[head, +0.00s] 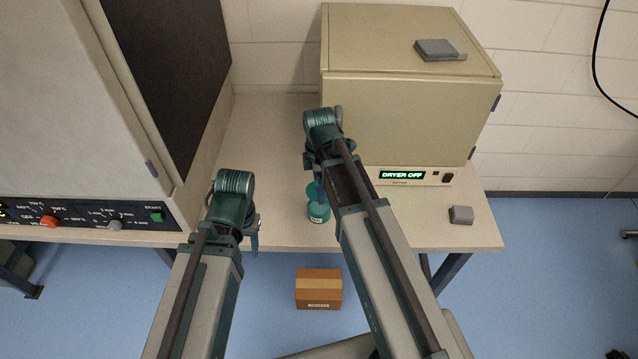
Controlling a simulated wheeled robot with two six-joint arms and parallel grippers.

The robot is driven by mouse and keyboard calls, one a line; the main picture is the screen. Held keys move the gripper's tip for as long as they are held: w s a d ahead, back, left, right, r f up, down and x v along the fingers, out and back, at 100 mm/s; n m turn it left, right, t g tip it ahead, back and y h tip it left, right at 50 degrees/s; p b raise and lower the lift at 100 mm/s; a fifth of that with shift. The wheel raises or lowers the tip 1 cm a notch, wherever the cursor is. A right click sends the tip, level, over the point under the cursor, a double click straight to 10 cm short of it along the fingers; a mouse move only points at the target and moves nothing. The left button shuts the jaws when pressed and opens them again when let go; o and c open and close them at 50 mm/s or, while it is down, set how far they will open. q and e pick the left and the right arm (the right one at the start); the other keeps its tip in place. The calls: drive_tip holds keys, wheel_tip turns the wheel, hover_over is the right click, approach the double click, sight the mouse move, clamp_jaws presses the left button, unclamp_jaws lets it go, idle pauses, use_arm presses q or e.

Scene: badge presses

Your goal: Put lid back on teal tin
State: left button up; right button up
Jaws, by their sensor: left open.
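The teal tin (318,213) stands near the front edge of the table, with a small pale label on its front. A rounded teal piece (312,190), perhaps the lid, shows just above and behind the tin. I cannot tell whether it touches the tin or is held. My right arm's wrist is over the table above and behind the tin. The right gripper's fingers (311,167) are mostly hidden by its own arm. My left gripper (254,233) is open, points down at the table's front edge, left of the tin, and appears empty.
A beige dryer (400,115) with a lit "DRYER OFF" panel stands behind. A grey block (437,49) lies on top of it, another (461,214) on the table at right. A large cabinet (75,110) stands left. A cardboard box (319,288) is on the floor.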

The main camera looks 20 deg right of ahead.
drive_tip(key=shift+f+b, duration=2.8)
drive_tip(key=shift+f, duration=0.2)
drive_tip(key=shift+f, duration=0.15)
drive_tip(key=o, duration=1)
drive_tip(key=shift+c, duration=0.2)
drive_tip(key=shift+r+p, duration=3.45)
drive_tip(key=shift+r, duration=0.15)
drive_tip(key=shift+f, duration=0.1)
